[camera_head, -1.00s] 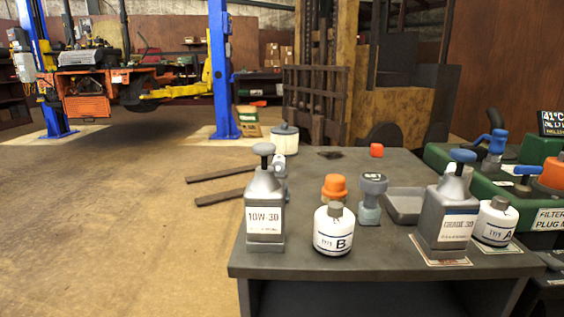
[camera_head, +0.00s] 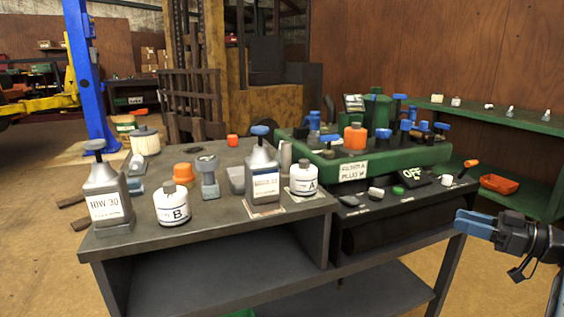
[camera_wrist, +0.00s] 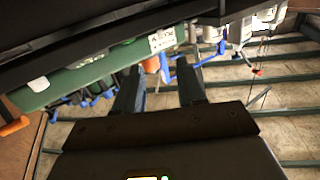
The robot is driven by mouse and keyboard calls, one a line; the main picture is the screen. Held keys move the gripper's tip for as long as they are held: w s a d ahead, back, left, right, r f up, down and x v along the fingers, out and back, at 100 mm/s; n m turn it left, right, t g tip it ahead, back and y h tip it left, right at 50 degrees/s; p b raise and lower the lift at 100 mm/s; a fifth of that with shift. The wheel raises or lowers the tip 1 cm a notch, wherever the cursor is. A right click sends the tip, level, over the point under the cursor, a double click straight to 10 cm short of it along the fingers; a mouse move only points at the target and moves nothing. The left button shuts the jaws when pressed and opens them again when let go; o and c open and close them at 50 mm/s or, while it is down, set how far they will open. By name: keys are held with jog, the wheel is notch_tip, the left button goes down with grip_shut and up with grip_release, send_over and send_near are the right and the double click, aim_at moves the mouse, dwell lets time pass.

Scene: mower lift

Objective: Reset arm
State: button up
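My gripper (camera_head: 474,225) shows at the right edge of the head view, its blue fingers pointing left. It is held out in front of the dark bench's right part, clear of the things on it. In the wrist view my gripper (camera_wrist: 160,90) has its two fingers apart with nothing between them. Beyond the fingers, the wrist view shows the green unit (camera_wrist: 75,78) and the bench things tilted and upside down.
The dark bench (camera_head: 210,232) holds a 10W-30 can (camera_head: 108,207), white bottle B (camera_head: 172,207), another grey can (camera_head: 263,182) and white bottle A (camera_head: 304,179). The green unit (camera_head: 375,160) stands at its right. A green shelf (camera_head: 490,119) is behind.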

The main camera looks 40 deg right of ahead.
jog(key=w+a+f+m+g+h, duration=0.1)
jog(key=a+f+m+g+h, duration=0.15)
jog(key=a+f, duration=0.55)
jog(key=w+a+f+m+g+h, duration=0.1)
jog(key=w+a+f+m, duration=0.15)
jog(key=a+f, duration=0.55)
jog(key=s+a+f+m+g+h, duration=0.2)
jog(key=s+a+f+g+h, duration=0.1)
jog(key=s+a+f, duration=0.85)
jog(key=s+a+r+n+t+y, duration=0.1)
jog(key=s+a+r+n+t, duration=0.1)
jog(key=s+a+r, duration=0.65)
jog(key=s+a+r+n+t+y, duration=0.1)
jog(key=s+a+r+n+t, duration=0.1)
jog(key=s+a+r, duration=0.65)
jog(key=w+r+p, duration=0.3)
jog(key=r+p, duration=1.6)
jog(key=r, duration=0.4)
jog(key=shift+w+a+r, duration=0.15)
jog(key=shift+a+r, duration=0.1)
jog(key=shift+r, duration=0.15)
